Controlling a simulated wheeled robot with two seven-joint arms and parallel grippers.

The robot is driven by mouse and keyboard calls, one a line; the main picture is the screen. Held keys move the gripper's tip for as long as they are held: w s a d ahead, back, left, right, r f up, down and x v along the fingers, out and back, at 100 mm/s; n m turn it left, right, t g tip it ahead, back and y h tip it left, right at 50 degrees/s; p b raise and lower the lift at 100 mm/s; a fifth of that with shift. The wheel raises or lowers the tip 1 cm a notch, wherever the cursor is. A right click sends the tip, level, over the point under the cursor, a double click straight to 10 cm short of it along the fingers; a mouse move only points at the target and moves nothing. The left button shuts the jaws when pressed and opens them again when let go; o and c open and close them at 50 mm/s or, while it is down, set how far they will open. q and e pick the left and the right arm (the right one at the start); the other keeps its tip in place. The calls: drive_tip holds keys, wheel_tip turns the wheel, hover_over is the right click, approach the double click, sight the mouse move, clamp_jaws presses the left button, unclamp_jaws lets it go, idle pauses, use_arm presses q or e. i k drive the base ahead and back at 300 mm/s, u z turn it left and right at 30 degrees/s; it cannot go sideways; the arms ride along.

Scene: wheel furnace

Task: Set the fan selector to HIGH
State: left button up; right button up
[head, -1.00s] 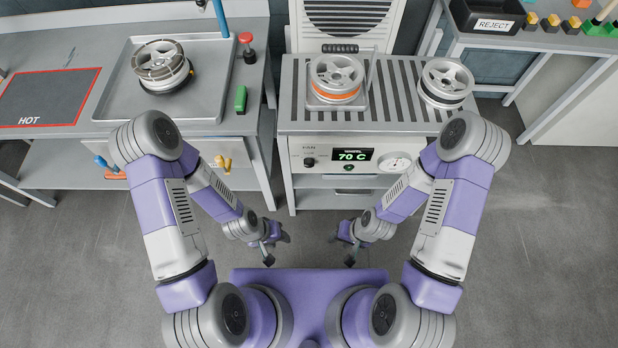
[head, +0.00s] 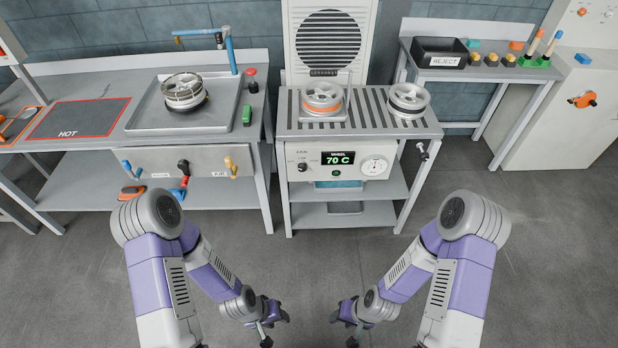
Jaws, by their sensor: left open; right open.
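The fan selector (head: 303,167) is a small dark knob under the word FAN, on the left of the pale front panel of the cooling bench (head: 342,166). Its pointer is too small to read. A display (head: 338,158) to its right reads WHEEL 70 C. My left gripper (head: 267,335) is open and empty over the floor, in front of and below the panel. My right gripper (head: 350,335) is open and empty at about the same height, to the right. Both are well apart from the knob.
A wheel with an orange band (head: 322,98) and a dark-banded wheel (head: 408,100) sit on the slatted top. A third wheel (head: 184,92) lies in the left tray (head: 222,115). Handles (head: 183,167) stick out below that tray. The floor (head: 310,260) before the bench is clear.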

sight(303, 165)
drive_tip(key=z, duration=0.6)
drive_tip(key=i, duration=1.5)
drive_tip(key=u, duration=0.75)
